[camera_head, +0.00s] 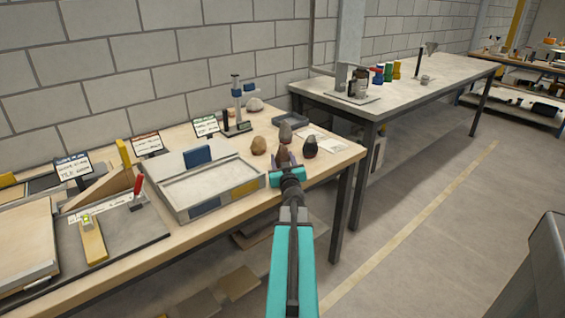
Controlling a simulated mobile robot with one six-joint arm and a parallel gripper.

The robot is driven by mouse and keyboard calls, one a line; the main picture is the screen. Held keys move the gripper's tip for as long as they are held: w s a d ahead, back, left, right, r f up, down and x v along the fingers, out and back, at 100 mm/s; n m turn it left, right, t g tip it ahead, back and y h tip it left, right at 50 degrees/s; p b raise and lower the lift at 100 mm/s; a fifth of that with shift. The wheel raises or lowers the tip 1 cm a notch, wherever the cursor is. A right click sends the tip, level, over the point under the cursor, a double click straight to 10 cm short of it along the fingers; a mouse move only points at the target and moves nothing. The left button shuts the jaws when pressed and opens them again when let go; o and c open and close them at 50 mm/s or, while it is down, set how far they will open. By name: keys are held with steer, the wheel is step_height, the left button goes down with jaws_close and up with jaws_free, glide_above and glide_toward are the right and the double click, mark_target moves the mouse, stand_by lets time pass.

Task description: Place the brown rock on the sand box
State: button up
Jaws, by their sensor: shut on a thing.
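The sand box (243,188) is a shallow grey tray of pale sand on the wooden table, left of my gripper. My gripper (285,162) is at the right end of this table, just beyond the tray's right side. It is shut on a small reddish-brown rock (282,154), mostly hidden by the fingers. Whether this rock touches the table cannot be told. A tan-brown rock (258,146) lies left of the gripper, behind the tray's right corner.
A grey rock (286,133) and a dark rock (310,148) stand close behind and right of my gripper. A blue block (197,156) is at the tray's back edge.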

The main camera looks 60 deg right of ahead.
mark_target(284, 161)
steer(key=shift+f, duration=0.2)
stand_by(0.3)
steer(key=o, duration=1.4)
steer(key=shift+b, duration=0.4)
steer(key=shift+v, duration=1.35)
steer(key=shift+s+a+r+p, duration=0.2)
steer(key=shift+s+a+p, duration=0.15)
steer(key=shift+s+a, duration=0.2)
steer(key=shift+s+a+r+p, duration=0.15)
steer(key=shift+s+a+p, duration=0.2)
steer(key=shift+s+a, duration=0.15)
steer(key=shift+a+p, duration=0.1)
steer(key=shift+p, duration=0.6)
steer(key=shift+a+p, duration=0.1)
steer(key=shift+p, duration=0.2)
